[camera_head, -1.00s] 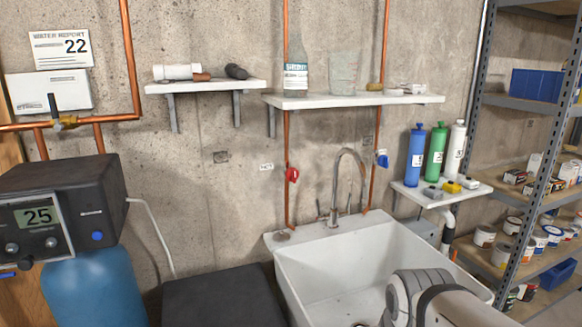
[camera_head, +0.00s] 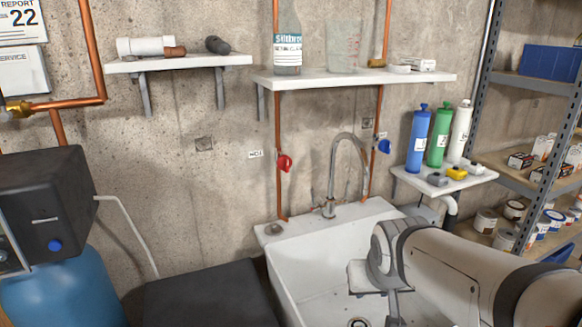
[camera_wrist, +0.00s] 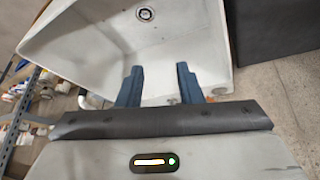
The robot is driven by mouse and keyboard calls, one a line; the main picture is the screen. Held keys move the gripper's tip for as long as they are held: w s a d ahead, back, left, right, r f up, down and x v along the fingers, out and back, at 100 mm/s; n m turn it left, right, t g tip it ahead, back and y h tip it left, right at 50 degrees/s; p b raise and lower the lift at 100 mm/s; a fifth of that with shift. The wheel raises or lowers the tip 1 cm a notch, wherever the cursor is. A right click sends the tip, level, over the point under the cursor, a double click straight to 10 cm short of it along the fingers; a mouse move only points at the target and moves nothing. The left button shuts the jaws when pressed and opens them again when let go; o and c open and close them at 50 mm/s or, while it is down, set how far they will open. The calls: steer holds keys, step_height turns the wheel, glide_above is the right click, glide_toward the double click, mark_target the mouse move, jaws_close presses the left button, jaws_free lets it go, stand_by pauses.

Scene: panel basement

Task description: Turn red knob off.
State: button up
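The red knob (camera_head: 285,162) sits on a vertical copper pipe on the concrete wall, left of the faucet and beside a small "HOT" label (camera_head: 255,154). A blue knob (camera_head: 384,146) is on the pipe to the right of the faucet. My gripper shows in the wrist view (camera_wrist: 158,82) with two dark blue fingers apart and nothing between them. It points down over the sink. In the head view my arm reaches in from the lower right, well below and right of the red knob. The red knob is not in the wrist view.
The white sink (camera_head: 285,277) has a tall faucet (camera_head: 332,185) at its back. A shelf (camera_head: 350,77) with a bottle and a glass hangs above the knobs. A side shelf (camera_head: 445,182) holds cylinders. A dark box top (camera_head: 205,296) stands left of the sink.

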steer(key=w+a+r+t+b, duration=0.15)
steer(key=w+t, duration=0.25)
steer(key=w, duration=0.9)
steer(key=n+t+y+b, duration=0.1)
steer(key=n+t+y, duration=0.4)
steer(key=t+y, duration=0.2)
glide_toward(288, 163)
steer(key=w, duration=0.1)
steer(key=shift+m, duration=0.3)
steer(key=p+x, duration=0.1)
steer(key=x, duration=0.6)
steer(key=shift+w+a, duration=0.25)
